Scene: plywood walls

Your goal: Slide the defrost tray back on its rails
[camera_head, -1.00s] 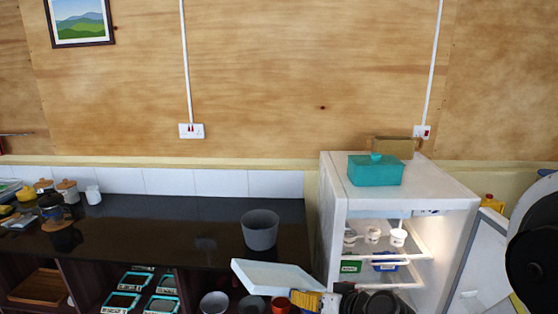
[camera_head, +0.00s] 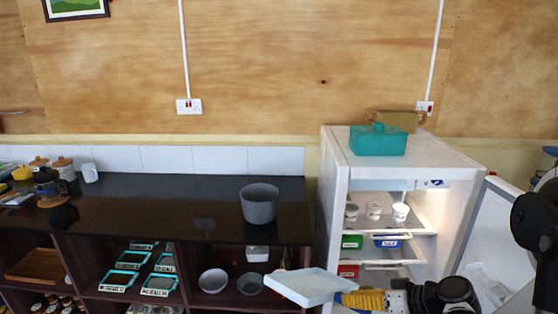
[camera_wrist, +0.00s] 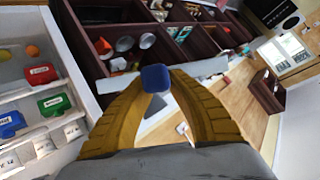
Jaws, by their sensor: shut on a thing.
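The defrost tray (camera_head: 305,286) is a flat, pale, shallow tray, held nearly level in front of the dark shelving, left of the open fridge (camera_head: 333,215). My gripper (camera_head: 342,299) has yellow fingers and is shut at the tray's right end. In the wrist view the fingers of my gripper (camera_wrist: 155,80) close around a small blue block (camera_wrist: 155,77), with the tray (camera_wrist: 203,69) seen edge-on beyond it. The tray is outside the fridge. The rails cannot be made out clearly; the fridge's upper interior shows a pale compartment (camera_head: 380,185).
The fridge door (camera_head: 490,245) stands open at the right. Inside are white cups (camera_head: 400,211) on a shelf, with green (camera_head: 352,241), blue (camera_head: 390,241) and red (camera_head: 348,270) containers below. A teal box (camera_head: 378,140) sits on top. A grey pot (camera_head: 259,204) stands on the counter.

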